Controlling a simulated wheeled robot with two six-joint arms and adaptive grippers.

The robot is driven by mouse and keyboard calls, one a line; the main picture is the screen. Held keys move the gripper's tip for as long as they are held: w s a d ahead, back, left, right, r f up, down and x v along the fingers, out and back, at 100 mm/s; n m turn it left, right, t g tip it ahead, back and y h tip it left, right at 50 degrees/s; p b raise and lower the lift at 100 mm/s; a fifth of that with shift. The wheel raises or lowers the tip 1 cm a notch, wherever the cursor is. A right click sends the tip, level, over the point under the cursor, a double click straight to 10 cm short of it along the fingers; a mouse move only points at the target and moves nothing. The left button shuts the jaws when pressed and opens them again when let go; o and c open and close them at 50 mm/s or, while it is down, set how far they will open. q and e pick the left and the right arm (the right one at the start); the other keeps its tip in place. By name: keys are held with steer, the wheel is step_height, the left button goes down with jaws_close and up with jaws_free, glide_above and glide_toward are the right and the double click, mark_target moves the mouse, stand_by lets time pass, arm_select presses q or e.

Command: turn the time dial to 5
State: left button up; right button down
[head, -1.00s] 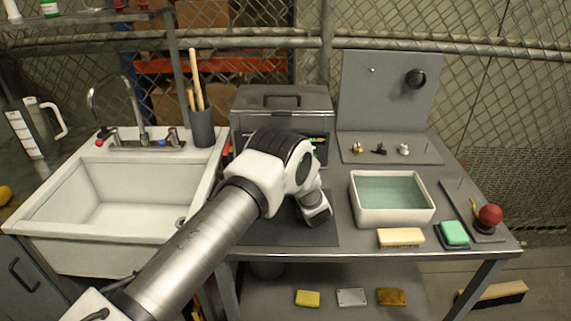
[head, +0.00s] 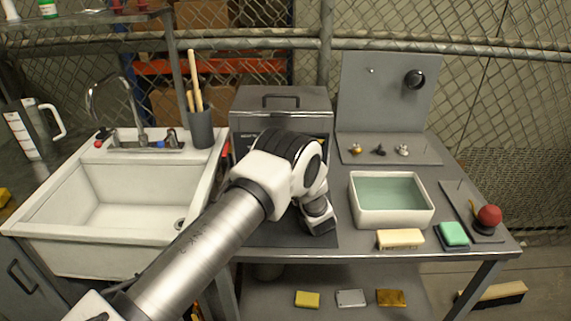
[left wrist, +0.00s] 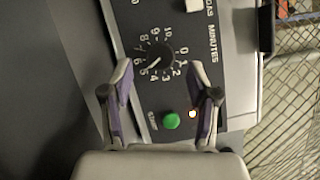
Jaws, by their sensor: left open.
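The time dial (left wrist: 160,59) is a round black knob on the black panel of the grey tank box (head: 283,98). Its panel is marked MINUTES, with numbers from 0 to 10. The white pointer line runs to the lower left in the left wrist view, near 5; the exact mark is hard to read. My left gripper (left wrist: 161,73) is open, with its fingers apart on either side of the dial's lower part in the picture. No clear contact with the dial shows. In the head view my arm hides the gripper and most of the panel. My right gripper is out of view.
A green start button (left wrist: 171,121) and a lit lamp (left wrist: 192,114) sit close to the fingers. A white basin (head: 391,212) stands right of my arm, and a sink (head: 125,200) is at left.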

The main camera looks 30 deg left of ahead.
arm_select(q)
steer(key=v, duration=0.9)
steer(key=shift+d, duration=0.1)
steer(key=shift+s, duration=0.15)
steer(key=shift+d, duration=0.1)
